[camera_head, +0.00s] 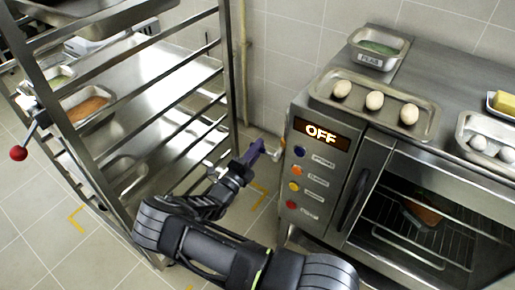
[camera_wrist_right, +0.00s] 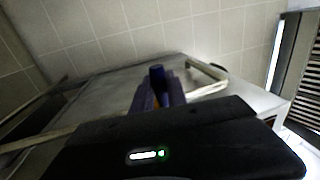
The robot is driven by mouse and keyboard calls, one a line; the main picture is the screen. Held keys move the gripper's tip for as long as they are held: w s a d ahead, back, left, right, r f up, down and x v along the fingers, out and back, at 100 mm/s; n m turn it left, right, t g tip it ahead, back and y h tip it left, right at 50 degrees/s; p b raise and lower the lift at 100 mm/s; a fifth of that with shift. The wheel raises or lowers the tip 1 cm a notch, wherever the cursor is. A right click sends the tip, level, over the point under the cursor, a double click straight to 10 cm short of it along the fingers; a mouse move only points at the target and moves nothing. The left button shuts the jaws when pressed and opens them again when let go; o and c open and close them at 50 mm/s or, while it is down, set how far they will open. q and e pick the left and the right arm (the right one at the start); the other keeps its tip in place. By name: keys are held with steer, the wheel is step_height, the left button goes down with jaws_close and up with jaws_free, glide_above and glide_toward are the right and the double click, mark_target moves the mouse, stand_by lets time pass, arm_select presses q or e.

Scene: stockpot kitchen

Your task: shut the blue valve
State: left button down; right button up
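A purple-blue piece (camera_head: 253,152) shows at the end of my right arm, in the gap between the metal rack and the oven. It looks like the blue valve's handle, but I cannot cleanly separate it from my fingertips. My right gripper (camera_head: 244,165) is at this piece. In the right wrist view, a dark blue upright part (camera_wrist_right: 157,86) stands between purple-blue sides just beyond the black gripper body. Whether the fingers are closed on it is hard to tell. The valve body is mostly hidden. My left gripper is out of view.
The steel oven (camera_head: 318,225) stands close on the right, its display reading OFF, with trays (camera_head: 430,128) on top. The metal rack (camera_head: 228,75) is close on the left. A red-knobbed lever (camera_head: 18,153) is at far left. A yellowish pipe (camera_head: 243,60) runs up the tiled wall.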

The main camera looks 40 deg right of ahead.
steer(key=shift+o, duration=0.8)
steer(key=shift+a+f, duration=0.1)
steer(key=shift+a, duration=0.05)
steer(key=v, duration=0.7)
steer(key=shift+a, duration=0.25)
steer(key=shift+s, duration=0.15)
